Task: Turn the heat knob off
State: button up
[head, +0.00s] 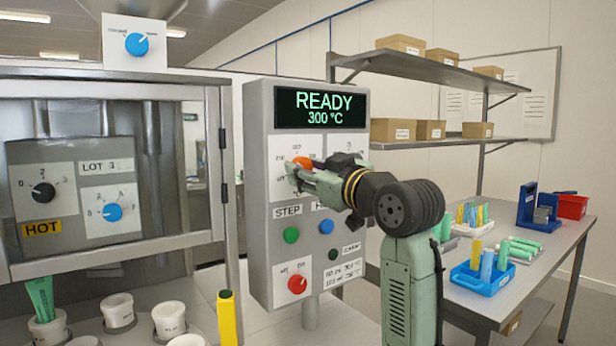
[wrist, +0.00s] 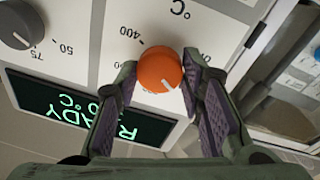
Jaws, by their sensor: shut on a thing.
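An orange knob (head: 303,162) with a white pointer line sits on the upper part of the grey control panel (head: 257,200), below its screen (head: 321,108), which reads READY 300 °C. In the wrist view the orange knob (wrist: 160,68) has a °C scale with a 400 mark beside it. Its pointer line faces the lower right of that view. My gripper (head: 298,177) reaches the panel from the right. Its two fingers (wrist: 160,75) are shut around the knob's sides. The gripper hides part of the panel's dials in the head view.
The panel also has a green button (head: 291,235), a blue button (head: 326,227) and a red knob (head: 297,284) lower down. A grey knob (wrist: 21,24) is beside the orange one. A glass-fronted cabinet (head: 110,245) stands left; a table with trays (head: 490,282) stands right.

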jog(key=n+y+b, duration=0.1)
jog(key=n, duration=0.6)
jog(key=n+g+b, duration=0.1)
jog(key=n, duration=0.5)
jog(key=shift+d+n+y, duration=0.1)
jog(key=shift+n+y, duration=0.3)
jog(key=o, duration=1.1)
jog(key=shift+o, duration=0.2)
jog(key=v, duration=1.2)
